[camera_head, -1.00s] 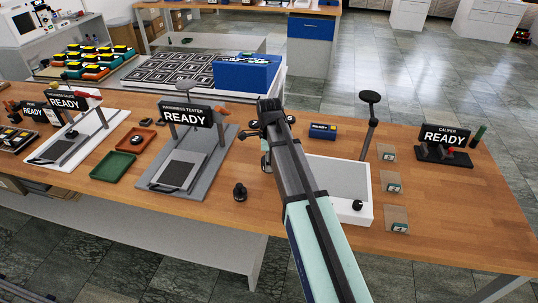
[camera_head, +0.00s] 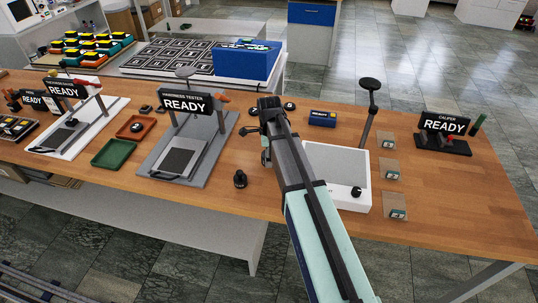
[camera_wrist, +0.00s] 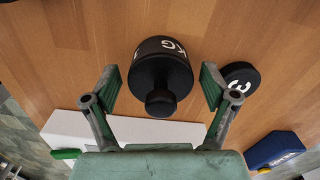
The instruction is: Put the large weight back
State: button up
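The large weight is a black cylinder (camera_wrist: 162,68) with a knob on top and white "KG" lettering. In the wrist view it is between the two open fingers of my gripper (camera_wrist: 158,90), with a visible gap on each side. In the head view my gripper (camera_head: 264,130) is over the wooden bench, left of the white box-shaped device (camera_head: 338,172), and my arm hides much of what is under it. Another black knobbed weight (camera_head: 240,180) stands near the bench's front.
A hardness tester (camera_head: 185,155) stands to the left, with green (camera_head: 114,153) and red (camera_head: 136,127) trays beyond it. A small blue box (camera_head: 322,118) and a caliper stand (camera_head: 443,144) are to the right. A dark round post top (camera_head: 369,84) rises behind the white device.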

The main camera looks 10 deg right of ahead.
jog(key=shift+r, duration=0.1)
notch_tip(320, 180, up, 12)
jog(key=shift+b, duration=1.25)
